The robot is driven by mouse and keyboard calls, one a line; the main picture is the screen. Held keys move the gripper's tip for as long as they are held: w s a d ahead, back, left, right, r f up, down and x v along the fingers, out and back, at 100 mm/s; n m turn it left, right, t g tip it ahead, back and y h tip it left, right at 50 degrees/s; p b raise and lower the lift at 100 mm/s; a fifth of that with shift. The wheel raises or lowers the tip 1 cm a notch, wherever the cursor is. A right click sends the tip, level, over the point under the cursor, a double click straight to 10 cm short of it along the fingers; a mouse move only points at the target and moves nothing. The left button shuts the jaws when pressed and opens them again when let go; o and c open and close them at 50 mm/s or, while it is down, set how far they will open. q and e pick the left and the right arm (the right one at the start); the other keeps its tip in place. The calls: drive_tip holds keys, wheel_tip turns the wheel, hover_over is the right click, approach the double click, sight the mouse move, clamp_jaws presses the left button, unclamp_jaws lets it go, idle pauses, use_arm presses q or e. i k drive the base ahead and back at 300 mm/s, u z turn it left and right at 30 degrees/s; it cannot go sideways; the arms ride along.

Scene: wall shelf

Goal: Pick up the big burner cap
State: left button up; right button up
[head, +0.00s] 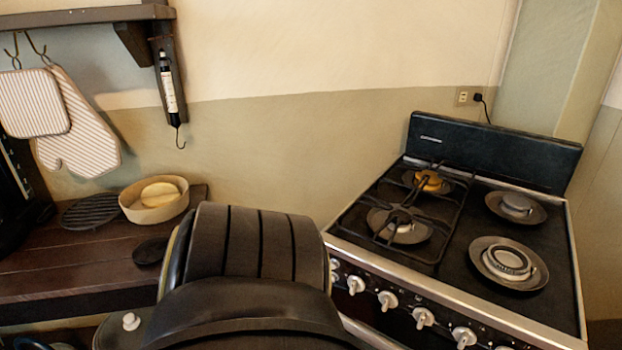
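A dark, flat round disc (150,251) lies on the wooden counter (60,268), just left of the large dark part in the foreground. It looks like a burner cap, but I cannot tell for sure. The stove (455,275) stands at the right. Its front right burner (508,261) shows a pale ring in a round pan. The back right burner (517,205) has a grey top, and the back left one (428,181) is brass coloured. The front left burner (400,228) sits under a black grate. Neither of my grippers is in view.
A round tan bowl (137,212) with a pale yellow item (160,194) and a dark slatted round trivet (90,211) stand on the counter. Oven mitts (80,140) hang above at left. The large dark part in the foreground, probably mine, hides the counter's right end.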

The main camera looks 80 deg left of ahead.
sight(153, 250)
drive_tip(key=u, duration=3.65)
